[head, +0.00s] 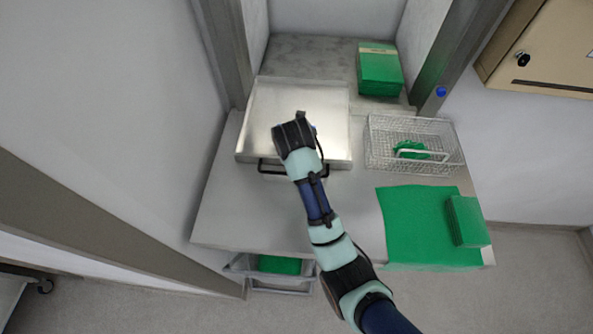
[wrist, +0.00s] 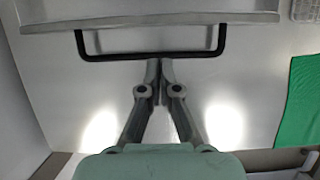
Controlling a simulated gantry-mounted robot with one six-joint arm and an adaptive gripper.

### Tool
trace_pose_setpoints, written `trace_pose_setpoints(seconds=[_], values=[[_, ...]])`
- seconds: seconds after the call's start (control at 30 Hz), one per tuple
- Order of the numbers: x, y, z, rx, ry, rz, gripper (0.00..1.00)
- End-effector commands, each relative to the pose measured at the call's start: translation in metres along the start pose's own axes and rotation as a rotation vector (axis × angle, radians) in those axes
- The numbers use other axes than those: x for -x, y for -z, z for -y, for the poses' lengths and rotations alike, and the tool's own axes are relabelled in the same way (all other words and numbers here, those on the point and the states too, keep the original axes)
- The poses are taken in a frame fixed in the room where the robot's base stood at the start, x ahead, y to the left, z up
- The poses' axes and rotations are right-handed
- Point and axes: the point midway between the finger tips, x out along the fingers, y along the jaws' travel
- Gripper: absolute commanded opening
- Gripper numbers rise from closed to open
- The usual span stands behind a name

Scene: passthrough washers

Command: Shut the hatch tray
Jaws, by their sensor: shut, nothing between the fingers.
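The hatch tray (head: 262,110) is a shallow metal tray. In the head view it lies partly inside the wall opening and sticks out over the steel counter. Its black bar handle (head: 268,168) is on the near side; my arm covers the middle of it. In the wrist view the tray's front edge (wrist: 200,20) runs across the top, with the handle (wrist: 110,57) below it. My gripper (wrist: 160,64) is shut and empty, its fingertips at the middle of the handle bar. I cannot tell whether they touch it. The fingers are hidden in the head view.
A green box (head: 379,72) stands in the opening, right of the tray. A wire basket (head: 380,155) holding a green item is on the counter's right. A green cloth (head: 410,235) with a green pack (head: 468,222) lies nearer. The counter's front left (head: 245,215) is clear.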

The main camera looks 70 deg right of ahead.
Motion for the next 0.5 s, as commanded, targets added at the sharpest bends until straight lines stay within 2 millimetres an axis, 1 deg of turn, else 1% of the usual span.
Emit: trace_pose_setpoints(seconds=[0.07, 0.17, 0.4, 0.5], values=[[-0.004, 0.001, 0.000, 0.000, 0.000, -0.001, 0.00], [-0.018, 0.001, 0.000, 0.000, 0.000, -0.002, 0.00], [-0.065, 0.002, -0.001, -0.001, -0.001, -0.003, 0.00], [-0.081, 0.002, -0.001, -0.002, -0.001, -0.002, 0.00]])
